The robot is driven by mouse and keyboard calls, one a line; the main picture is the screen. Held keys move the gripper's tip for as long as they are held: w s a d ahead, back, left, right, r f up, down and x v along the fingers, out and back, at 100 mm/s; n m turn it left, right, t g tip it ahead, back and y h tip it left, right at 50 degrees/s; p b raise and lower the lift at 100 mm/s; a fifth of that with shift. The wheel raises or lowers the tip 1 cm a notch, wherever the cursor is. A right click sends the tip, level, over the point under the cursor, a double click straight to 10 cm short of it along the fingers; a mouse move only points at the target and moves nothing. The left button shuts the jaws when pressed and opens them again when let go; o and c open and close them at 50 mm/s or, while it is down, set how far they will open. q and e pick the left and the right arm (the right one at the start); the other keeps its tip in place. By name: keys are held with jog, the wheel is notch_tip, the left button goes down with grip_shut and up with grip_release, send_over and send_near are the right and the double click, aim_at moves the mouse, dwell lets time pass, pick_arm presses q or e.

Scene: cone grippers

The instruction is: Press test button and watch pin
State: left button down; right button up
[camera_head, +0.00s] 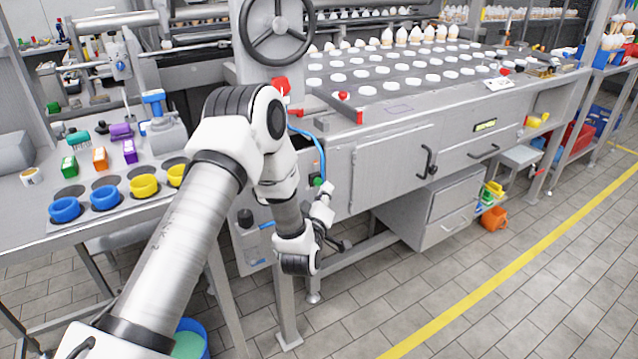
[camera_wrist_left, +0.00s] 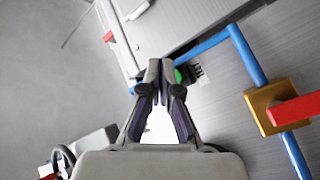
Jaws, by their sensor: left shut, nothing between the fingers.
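A green button (camera_head: 318,182) sits on the front of the grey steel machine, below a blue hose. In the left wrist view the green button (camera_wrist_left: 179,76) shows just right of my closed fingertips, partly hidden by them. My left gripper (camera_head: 328,189) is close to the button in the head view. In the wrist view my left gripper (camera_wrist_left: 160,66) is shut and empty, its dark fingertips together. I cannot tell whether the fingertips touch the button. No pin can be made out with certainty. My right gripper is in neither view.
The blue pipe (camera_wrist_left: 247,52) with a brass-coloured valve block (camera_wrist_left: 265,106) and red lever (camera_wrist_left: 296,109) is right of the fingers. A side table (camera_head: 110,222) with coloured cups stands at left. An orange container (camera_head: 493,222) is on the floor; floor in front is clear.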

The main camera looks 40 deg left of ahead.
pick_arm(q)
jog(key=shift+a, duration=0.1)
dwell(0.3)
jog(key=shift+w+a, duration=0.15)
jog(key=shift+a, duration=0.15)
jog(key=shift+w+a, duration=0.2)
jog(key=shift+a, duration=0.25)
dwell(0.7)
jog(key=shift+d, duration=0.1)
dwell(1.0)
jog(key=shift+s+d, duration=0.35)
jog(key=shift+d, duration=0.4)
jog(key=shift+b, duration=0.3)
jog(key=d, duration=0.1)
jog(key=s+d+b, duration=0.1)
jog(key=d, duration=0.1)
jog(key=s+d, duration=0.1)
jog(key=shift+d, duration=0.35)
